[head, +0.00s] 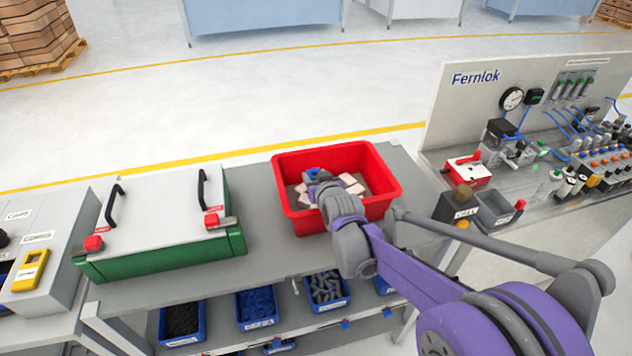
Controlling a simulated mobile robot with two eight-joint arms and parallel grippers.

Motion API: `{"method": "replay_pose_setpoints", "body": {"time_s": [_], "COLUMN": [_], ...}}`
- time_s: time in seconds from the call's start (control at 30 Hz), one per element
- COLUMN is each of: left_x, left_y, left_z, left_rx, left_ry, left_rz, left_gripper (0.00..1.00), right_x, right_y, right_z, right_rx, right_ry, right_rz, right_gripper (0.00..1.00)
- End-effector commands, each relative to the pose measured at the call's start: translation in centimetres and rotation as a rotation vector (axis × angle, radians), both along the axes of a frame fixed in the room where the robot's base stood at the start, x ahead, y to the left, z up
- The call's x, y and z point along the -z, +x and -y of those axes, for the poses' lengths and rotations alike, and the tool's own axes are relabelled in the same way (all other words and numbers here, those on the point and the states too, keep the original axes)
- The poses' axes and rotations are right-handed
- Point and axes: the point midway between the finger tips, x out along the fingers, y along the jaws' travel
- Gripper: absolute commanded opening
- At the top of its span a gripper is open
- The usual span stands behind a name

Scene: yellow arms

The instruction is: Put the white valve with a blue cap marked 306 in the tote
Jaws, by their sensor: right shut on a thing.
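The red tote (387,207) stands on the grey bench in the middle of the head view. My right gripper (316,180), on a purple and grey arm from the lower right, is over the left part of the tote, at or inside its opening. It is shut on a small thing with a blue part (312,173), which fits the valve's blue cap. The valve's white body and the mark 306 cannot be made out. Whether the valve touches the tote's contents cannot be told. My left gripper is out of view.
Pale pinkish blocks (351,184) lie in the tote. A green-based case with a white lid (160,215) stands left of it. A Fernlok panel (460,105) with gauges stands right. Blue bins (257,306) sit on the shelf below.

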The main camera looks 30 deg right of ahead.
Motion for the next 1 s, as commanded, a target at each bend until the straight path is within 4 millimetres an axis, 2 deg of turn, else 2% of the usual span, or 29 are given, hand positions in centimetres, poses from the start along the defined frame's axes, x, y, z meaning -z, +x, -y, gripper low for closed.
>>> {"method": "replay_pose_setpoints", "body": {"time_s": [0.1, 0.5, 0.53, 0.67, 1.0], "left_x": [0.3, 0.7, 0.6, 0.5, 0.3], "left_y": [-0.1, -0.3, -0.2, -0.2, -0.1], "left_z": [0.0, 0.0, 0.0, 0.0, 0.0], "left_rx": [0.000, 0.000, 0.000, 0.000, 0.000], "left_ry": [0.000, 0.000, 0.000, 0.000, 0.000], "left_rz": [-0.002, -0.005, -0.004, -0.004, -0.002], "left_gripper": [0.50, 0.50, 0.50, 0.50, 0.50], "right_x": [1.4, 1.9, 1.8, 1.7, 1.4], "right_y": [0.0, -0.1, 0.0, 0.0, 0.0], "right_z": [0.0, 0.0, 0.0, 0.0, 0.0], "right_rx": [0.000, 0.000, 0.000, 0.000, 0.000], "right_ry": [-0.001, -0.001, -0.001, -0.001, 0.000], "right_rz": [0.000, 0.000, 0.000, 0.000, 0.001], "right_gripper": [0.00, 0.00, 0.55, 0.78, 0.79]}}
